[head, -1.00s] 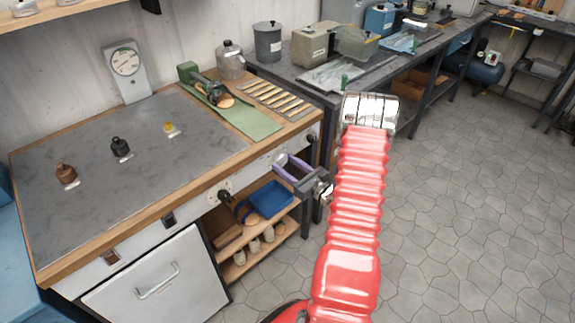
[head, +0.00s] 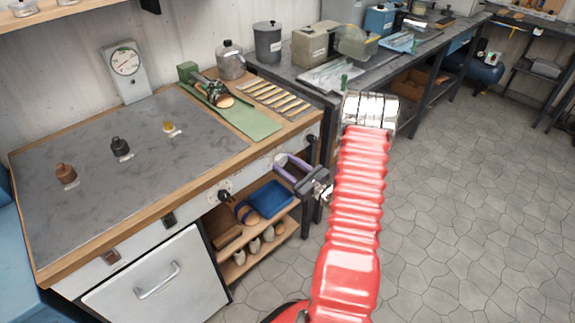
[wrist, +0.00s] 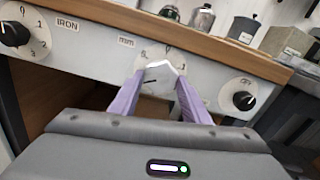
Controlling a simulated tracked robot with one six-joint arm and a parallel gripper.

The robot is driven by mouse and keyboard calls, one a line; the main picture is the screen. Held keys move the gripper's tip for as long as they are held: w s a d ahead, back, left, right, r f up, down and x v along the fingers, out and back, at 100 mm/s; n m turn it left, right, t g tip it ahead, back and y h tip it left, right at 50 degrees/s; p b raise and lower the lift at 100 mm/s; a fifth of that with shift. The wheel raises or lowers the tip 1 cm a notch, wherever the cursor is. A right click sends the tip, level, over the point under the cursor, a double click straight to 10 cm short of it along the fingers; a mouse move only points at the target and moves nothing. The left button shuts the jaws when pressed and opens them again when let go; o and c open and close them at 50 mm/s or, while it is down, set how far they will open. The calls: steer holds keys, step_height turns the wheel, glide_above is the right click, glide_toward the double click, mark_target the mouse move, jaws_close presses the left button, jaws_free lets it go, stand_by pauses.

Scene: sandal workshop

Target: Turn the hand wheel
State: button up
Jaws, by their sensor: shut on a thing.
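The hand wheel is at the round white dial (wrist: 147,54) marked with numbers beside the "mm" label on the bench's front panel. It is mostly hidden by my fingers, with a pale edge showing between their tips in the wrist view. My gripper (head: 279,163) has purple fingers and reaches the panel from the right in the head view. In the wrist view my gripper (wrist: 160,72) has one finger on each side of the wheel and is shut on it.
A black knob (wrist: 14,34) labelled "IRON" is left of the wheel and another black knob (wrist: 243,100) is to the right. Below the panel, an open shelf holds a blue tray (head: 270,199). A green mat (head: 245,117) lies above on the bench. The floor is clear at right.

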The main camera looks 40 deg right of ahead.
steer(key=o, duration=1)
steer(key=s, duration=1.3)
steer(key=shift+s+d, duration=0.15)
steer(key=shift+s, duration=0.25)
steer(key=shift+f, duration=0.1)
